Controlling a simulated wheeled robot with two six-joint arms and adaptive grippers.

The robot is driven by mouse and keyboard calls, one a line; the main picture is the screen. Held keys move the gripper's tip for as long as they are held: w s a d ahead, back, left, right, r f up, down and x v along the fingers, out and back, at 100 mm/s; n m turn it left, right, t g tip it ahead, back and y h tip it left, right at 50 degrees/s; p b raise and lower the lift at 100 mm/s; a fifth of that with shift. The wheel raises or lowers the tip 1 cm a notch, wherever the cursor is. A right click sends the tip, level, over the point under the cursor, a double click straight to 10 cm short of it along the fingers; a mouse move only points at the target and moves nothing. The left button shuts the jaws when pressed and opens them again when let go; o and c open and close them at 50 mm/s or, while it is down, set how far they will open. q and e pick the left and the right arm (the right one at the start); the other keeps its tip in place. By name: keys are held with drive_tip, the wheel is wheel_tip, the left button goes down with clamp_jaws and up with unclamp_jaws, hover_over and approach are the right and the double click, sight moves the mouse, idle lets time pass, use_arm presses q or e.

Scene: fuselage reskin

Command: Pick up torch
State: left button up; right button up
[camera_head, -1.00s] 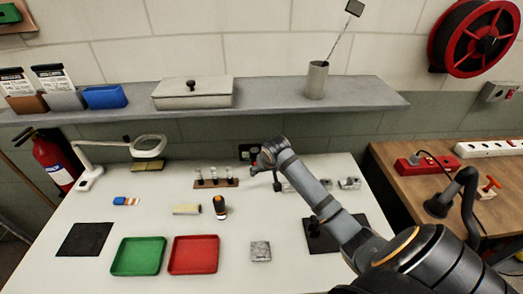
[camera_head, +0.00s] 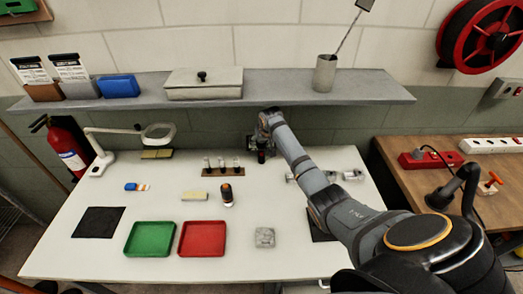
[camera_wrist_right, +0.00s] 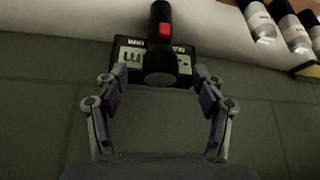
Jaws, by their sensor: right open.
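The torch (camera_wrist_right: 161,40) is a black cylinder with a red switch. It shows in the right wrist view at top centre, in front of a black labelled plate (camera_wrist_right: 130,55). In the head view the torch (camera_head: 261,156) is a small black and red shape near the back of the table, partly hidden by my right gripper (camera_head: 266,137). In the wrist view my right gripper (camera_wrist_right: 160,75) is open, its two fingers apart on either side of the torch's near end. My left gripper is not in view.
A rack of vials (camera_head: 223,171) stands just left of the torch. The grey shelf (camera_head: 300,92) overhangs behind.

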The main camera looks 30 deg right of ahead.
drive_tip(key=shift+w+d+f, duration=0.15)
drive_tip(key=shift+w, duration=0.3)
drive_tip(key=shift+w+f, duration=0.1)
drive_tip(key=shift+f, duration=0.25)
clamp_jaws()
